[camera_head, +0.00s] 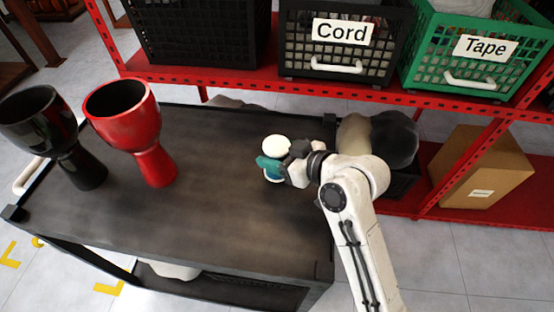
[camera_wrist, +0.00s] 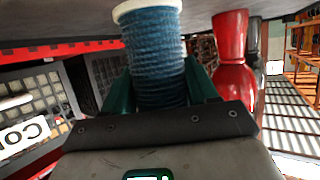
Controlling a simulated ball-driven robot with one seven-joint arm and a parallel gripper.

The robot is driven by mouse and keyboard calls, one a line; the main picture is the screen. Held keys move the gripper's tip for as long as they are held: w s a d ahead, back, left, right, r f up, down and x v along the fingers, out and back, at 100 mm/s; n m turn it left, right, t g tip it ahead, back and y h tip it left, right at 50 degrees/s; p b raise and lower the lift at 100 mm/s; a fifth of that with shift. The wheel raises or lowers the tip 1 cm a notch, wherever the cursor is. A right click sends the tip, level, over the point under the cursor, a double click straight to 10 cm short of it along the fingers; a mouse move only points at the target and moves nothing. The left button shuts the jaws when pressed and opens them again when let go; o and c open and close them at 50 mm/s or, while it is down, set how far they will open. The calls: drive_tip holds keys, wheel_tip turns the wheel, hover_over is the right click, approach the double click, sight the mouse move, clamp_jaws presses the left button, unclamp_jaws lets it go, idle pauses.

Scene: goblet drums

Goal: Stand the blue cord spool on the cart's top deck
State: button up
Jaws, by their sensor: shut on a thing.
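The blue cord spool (camera_wrist: 158,62) has a white flange at each end and blue cord between. In the head view its white upper flange (camera_head: 276,143) shows above my gripper (camera_head: 270,165), and most of the cord is hidden. My teal fingers are shut on the spool, one on each side of the cord. The spool looks upright over the right part of the cart's top deck (camera_head: 215,215). Its lower flange is at or very close to the deck; I cannot tell whether it touches.
A black goblet drum (camera_head: 40,120) and a red goblet drum (camera_head: 125,115) stand on the deck's left part. The deck's middle and front are clear. Behind is a red shelf with a black Cord crate (camera_head: 340,65) and a green Tape crate (camera_head: 480,50). A cardboard box (camera_head: 480,170) sits at right.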

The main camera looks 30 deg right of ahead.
drive_tip(key=shift+f, duration=1.1)
drive_tip(key=shift+f, duration=0.1)
drive_tip(key=o, duration=1.1)
drive_tip(key=shift+s, duration=0.1)
drive_tip(key=shift+r, duration=0.2)
drive_tip(key=v, duration=1.2)
drive_tip(key=shift+b, duration=0.35)
